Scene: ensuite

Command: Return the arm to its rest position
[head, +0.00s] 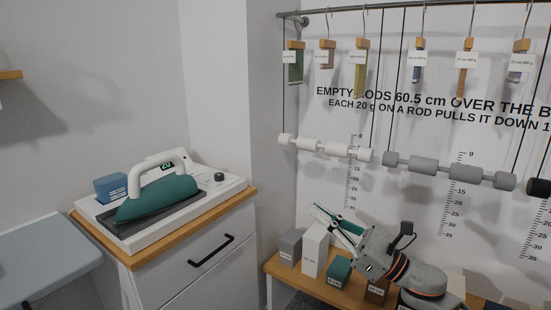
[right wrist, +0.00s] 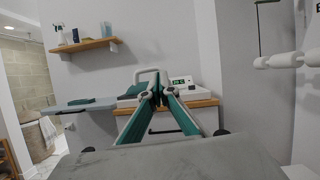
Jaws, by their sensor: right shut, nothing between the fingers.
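My right arm comes in from the lower right of the head view. Its right gripper (head: 318,210) is closed and empty, with teal fingers pointing to the upper left, in front of the wall chart and above the low shelf of blocks. In the right wrist view its two fingers (right wrist: 152,88) meet at the tips with nothing between them. My left gripper and left arm are out of view.
Labelled blocks, including a tall white one (head: 314,250), stand on a wooden shelf (head: 275,267) close under the gripper. Hanging rods (head: 326,148) are above. A cabinet (head: 200,262) at left bears a teal iron (head: 157,196). A grey board (head: 40,262) lies further left.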

